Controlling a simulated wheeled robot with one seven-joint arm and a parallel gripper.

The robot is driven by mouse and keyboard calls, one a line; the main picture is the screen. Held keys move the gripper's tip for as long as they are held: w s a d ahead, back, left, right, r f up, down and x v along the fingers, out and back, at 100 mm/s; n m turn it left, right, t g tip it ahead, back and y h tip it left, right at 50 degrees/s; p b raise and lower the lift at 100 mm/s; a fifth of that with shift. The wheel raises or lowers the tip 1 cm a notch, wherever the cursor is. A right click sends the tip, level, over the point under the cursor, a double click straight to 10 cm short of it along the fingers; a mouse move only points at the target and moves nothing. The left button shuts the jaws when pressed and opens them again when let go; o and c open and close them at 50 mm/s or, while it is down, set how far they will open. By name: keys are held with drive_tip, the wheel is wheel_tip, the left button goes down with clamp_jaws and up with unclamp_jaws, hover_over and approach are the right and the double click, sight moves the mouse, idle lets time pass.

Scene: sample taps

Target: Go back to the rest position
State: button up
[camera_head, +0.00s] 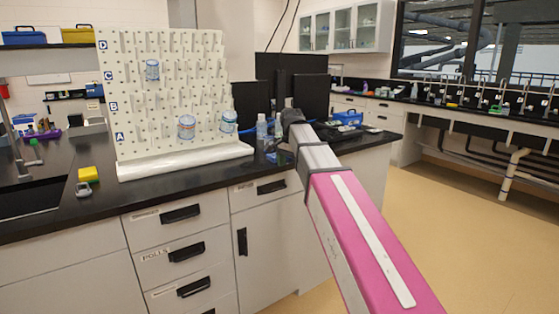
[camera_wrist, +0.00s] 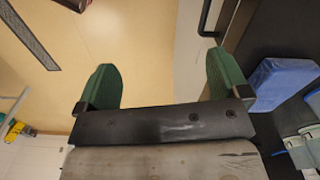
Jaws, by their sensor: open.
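My gripper (camera_wrist: 163,80) shows in the wrist view with its two green fingers spread wide apart. Nothing is between them; below them lie the tan floor (camera_wrist: 140,45) and the pale edge of a cabinet. In the head view my pink and grey arm reaches forward over the right part of the black counter (camera_head: 240,185). Its dark end is beside the counter's back right part, and the fingers cannot be made out there.
A white pegboard (camera_head: 125,72) with rows A to D holds several blue-labelled containers. A yellow block (camera_head: 88,174) lies left of it. Small bottles (camera_head: 262,127) and a blue box (camera_head: 349,118) stand near my arm's end. Open floor (camera_head: 470,220) lies right.

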drive_tip(key=s+d+f+n, duration=0.3)
drive_tip(key=s+f, duration=0.3)
drive_tip(key=f, duration=0.6)
drive_tip(key=s+d+f+n, duration=0.3)
drive_tip(key=s+d+f, duration=0.3)
drive_tip(key=f, duration=0.6)
drive_tip(key=s+d+f+n, duration=0.2)
drive_tip(key=s+d+f, duration=0.3)
drive_tip(key=f, duration=0.6)
drive_tip(key=shift+s+d+f+n, duration=0.25)
drive_tip(key=shift+s+f+n, duration=0.15)
drive_tip(key=shift+s, duration=0.3)
